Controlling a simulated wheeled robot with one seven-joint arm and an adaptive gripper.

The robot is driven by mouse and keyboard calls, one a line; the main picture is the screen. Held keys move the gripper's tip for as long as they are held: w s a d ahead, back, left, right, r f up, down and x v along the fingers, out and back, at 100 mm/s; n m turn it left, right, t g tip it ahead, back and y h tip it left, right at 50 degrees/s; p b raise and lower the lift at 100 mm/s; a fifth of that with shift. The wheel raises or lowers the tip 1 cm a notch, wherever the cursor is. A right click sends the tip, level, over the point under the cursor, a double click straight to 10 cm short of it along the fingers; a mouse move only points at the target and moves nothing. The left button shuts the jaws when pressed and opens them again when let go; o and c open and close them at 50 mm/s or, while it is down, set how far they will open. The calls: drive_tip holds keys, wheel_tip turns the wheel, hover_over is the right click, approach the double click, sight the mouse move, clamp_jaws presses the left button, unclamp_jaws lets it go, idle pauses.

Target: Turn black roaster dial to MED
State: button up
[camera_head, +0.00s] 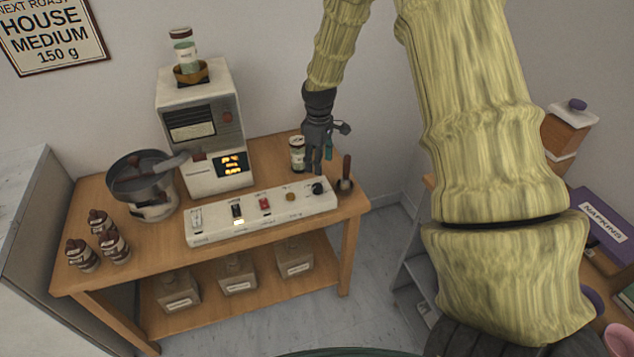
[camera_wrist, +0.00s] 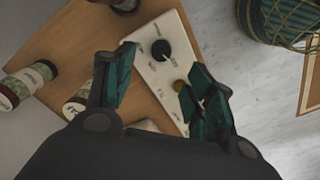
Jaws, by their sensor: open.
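The black roaster dial (camera_head: 317,188) sits at the right end of the white control panel (camera_head: 262,221) on the wooden cart. In the wrist view the dial (camera_wrist: 161,50) is a round black knob beyond my fingertips, roughly between them. My gripper (camera_head: 321,163) is open and empty, above the dial's end of the panel and apart from it. In the wrist view the two fingers of my gripper (camera_wrist: 158,68) are spread. A brass knob (camera_wrist: 179,86) is partly beside the right finger. The markings around the dial are too small to read.
The roaster (camera_head: 204,127) stands at the back, with a pan-like cooling tray (camera_head: 135,172) left of it. A canister (camera_head: 297,152) stands close behind the panel. Several small bottles (camera_head: 113,246) stand at the left.

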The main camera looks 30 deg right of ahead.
sight(317, 186)
drive_tip(key=shift+a+f+p, duration=0.2)
drive_tip(key=shift+f+p, duration=0.95)
drive_tip(key=shift+f, duration=4)
drive_tip(key=shift+c, duration=0.5)
drive_tip(key=c, duration=1)
